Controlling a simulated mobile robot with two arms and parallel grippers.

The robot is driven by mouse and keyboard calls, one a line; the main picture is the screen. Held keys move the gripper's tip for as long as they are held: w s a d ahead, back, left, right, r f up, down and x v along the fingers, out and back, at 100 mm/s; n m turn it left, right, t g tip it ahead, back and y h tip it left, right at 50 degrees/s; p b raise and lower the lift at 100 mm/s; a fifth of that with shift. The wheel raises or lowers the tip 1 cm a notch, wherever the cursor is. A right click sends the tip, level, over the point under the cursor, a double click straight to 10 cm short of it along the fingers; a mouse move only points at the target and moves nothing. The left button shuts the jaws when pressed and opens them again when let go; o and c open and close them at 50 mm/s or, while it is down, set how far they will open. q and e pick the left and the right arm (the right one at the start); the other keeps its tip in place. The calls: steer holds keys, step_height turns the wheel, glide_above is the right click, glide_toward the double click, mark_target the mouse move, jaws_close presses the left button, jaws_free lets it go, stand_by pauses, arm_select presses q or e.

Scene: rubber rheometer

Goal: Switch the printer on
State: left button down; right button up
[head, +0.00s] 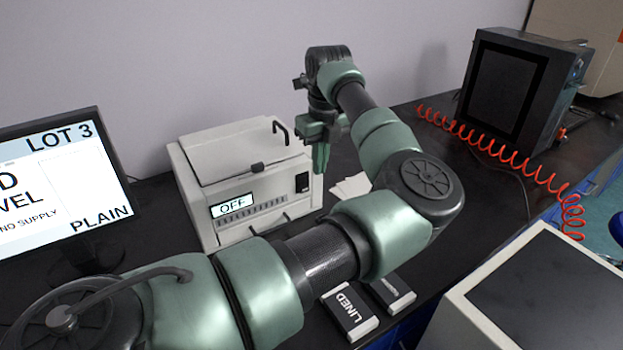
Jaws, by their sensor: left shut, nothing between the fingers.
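The printer (188,190) is a white box on the black bench, left of centre. Its small display (232,206) reads OFF. A dark rocker switch (302,183) sits on the right part of its front face. My left gripper (319,168) is shut and empty, pointing down. In the picture its fingertips are just right of the switch and slightly above it; I cannot tell whether they touch the printer. My right gripper is not in view.
A monitor (62,185) reading LOT 3 and PLAIN stands left. White sheets (352,186) lie right of the printer. A LINED box (349,312) and a similar box (392,291) lie in front. A dark machine (515,90) and red coiled hose (490,148) are at right.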

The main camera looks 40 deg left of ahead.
mark_target(308, 186)
arm_select(q)
steer(key=a+f+b, duration=0.1)
steer(key=f, duration=0.2)
steer(key=a+f+b, duration=0.1)
steer(key=a+f, duration=0.1)
steer(key=f, duration=0.1)
steer(key=w+a+f+b, duration=0.1)
steer(key=f, duration=0.3)
steer(key=shift+a+b, duration=0.2)
steer(key=shift+b, duration=0.1)
steer(key=shift+w+a+f, duration=0.15)
steer(key=shift+a, duration=0.15)
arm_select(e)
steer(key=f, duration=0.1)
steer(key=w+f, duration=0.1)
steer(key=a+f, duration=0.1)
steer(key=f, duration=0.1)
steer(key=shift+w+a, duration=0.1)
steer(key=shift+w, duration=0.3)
